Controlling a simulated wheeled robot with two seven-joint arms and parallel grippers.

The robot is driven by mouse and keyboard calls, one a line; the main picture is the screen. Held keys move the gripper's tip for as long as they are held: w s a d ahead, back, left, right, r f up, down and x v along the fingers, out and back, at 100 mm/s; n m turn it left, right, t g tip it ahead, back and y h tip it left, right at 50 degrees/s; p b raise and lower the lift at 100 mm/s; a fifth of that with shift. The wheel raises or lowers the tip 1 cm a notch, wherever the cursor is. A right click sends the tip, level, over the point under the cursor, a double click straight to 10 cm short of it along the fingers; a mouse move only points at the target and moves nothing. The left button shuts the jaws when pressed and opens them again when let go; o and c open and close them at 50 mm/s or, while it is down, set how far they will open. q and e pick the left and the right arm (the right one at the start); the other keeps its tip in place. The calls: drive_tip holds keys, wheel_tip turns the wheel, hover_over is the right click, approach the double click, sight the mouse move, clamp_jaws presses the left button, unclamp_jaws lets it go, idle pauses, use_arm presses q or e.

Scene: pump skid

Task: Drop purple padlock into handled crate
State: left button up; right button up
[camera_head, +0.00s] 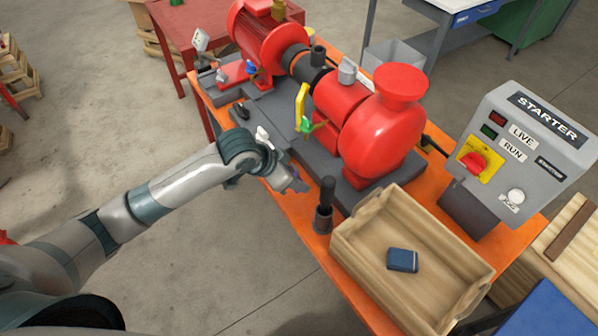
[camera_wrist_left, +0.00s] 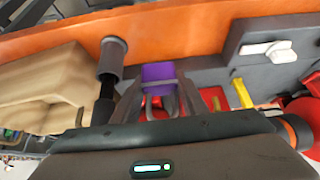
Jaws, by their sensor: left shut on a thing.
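The purple padlock (camera_wrist_left: 158,72) shows in the left wrist view, its body between the fingertips and its shackle toward the palm. My left gripper (camera_wrist_left: 160,84) is shut on it, above the orange bench. In the head view my left gripper (camera_head: 298,184) is over the bench's near edge, left of the crate. The padlock cannot be made out there. The wooden handled crate (camera_head: 362,272) stands at the bench's near right end; it also shows at the left of the left wrist view (camera_wrist_left: 45,85). A dark blue box (camera_head: 402,260) lies inside it. My right gripper is out of view.
The red pump (camera_head: 380,130) is behind, with a yellow lever (camera_head: 301,103). Most of the crate floor is clear.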

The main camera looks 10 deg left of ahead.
use_arm(q)
drive_tip(key=a+r+n+t+y+b, duration=0.1)
drive_tip(key=a+r+n+y+b, duration=0.3)
drive_tip(key=a+r+n+b, duration=0.4)
drive_tip(key=a+b, duration=0.1)
drive_tip(key=b, duration=0.2)
drive_tip(key=shift+s+n+t+y+b, duration=0.3)
drive_tip(key=shift+s+n+t+b, duration=0.05)
drive_tip(key=shift+s+n+t, duration=0.05)
drive_tip(key=shift+s+d, duration=0.1)
drive_tip(key=shift+d, duration=0.05)
